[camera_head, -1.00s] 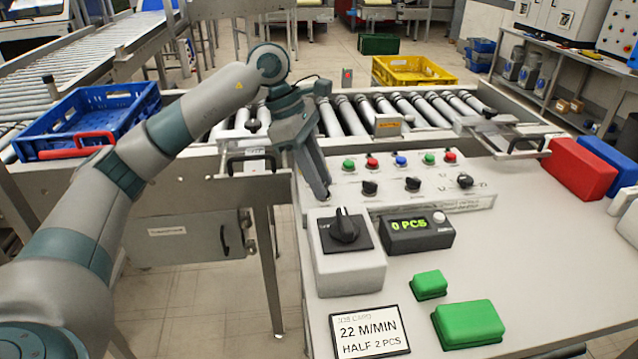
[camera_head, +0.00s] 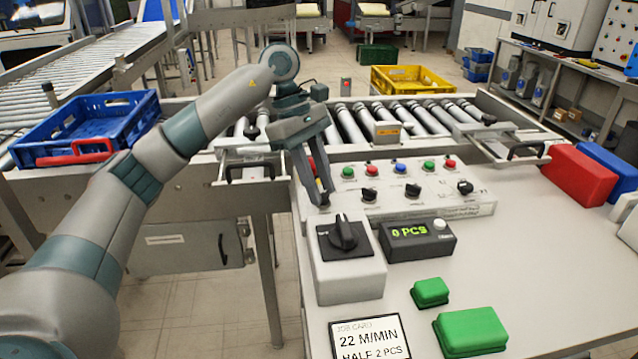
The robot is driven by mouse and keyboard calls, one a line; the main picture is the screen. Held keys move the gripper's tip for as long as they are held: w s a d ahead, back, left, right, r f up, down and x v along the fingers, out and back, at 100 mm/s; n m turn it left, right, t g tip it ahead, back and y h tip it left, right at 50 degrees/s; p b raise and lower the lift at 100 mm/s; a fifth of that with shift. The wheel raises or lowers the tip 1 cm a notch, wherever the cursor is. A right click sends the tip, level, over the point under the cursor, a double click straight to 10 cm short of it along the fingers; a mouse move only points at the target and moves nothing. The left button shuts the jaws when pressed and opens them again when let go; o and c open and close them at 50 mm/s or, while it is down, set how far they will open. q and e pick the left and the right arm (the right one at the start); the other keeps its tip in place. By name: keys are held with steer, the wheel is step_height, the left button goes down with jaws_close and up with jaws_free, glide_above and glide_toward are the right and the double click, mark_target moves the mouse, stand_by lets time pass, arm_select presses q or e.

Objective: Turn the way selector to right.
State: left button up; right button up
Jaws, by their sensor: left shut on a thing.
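The control panel (camera_head: 440,207) stands at the back of the grey table, with a row of coloured buttons above small black knobs. My left gripper (camera_head: 324,203) points down at the panel's left end, its fingertips shut on a small dark knob there. The fingers hide most of that knob, so its pointer direction cannot be told. I take it for the way selector, but its label is not readable. A larger black rotary knob (camera_head: 344,233) sits on a white box (camera_head: 350,280) in front of the panel. My right gripper is not in view.
A display (camera_head: 418,239) reading 0 PCS stands beside the white box. Green blocks (camera_head: 470,330), a job card (camera_head: 370,340) and a red block (camera_head: 578,176) lie on the table. Behind are the roller conveyor, a blue crate (camera_head: 60,125) and a yellow crate (camera_head: 410,84).

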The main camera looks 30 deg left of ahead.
arm_select(q)
steer(key=o, duration=1.1)
steer(key=shift+c, duration=0.2)
steer(key=s+p+v, duration=0.1)
steer(key=v, duration=1.6)
steer(key=shift+w+r, duration=0.25)
steer(key=shift+w, duration=0.25)
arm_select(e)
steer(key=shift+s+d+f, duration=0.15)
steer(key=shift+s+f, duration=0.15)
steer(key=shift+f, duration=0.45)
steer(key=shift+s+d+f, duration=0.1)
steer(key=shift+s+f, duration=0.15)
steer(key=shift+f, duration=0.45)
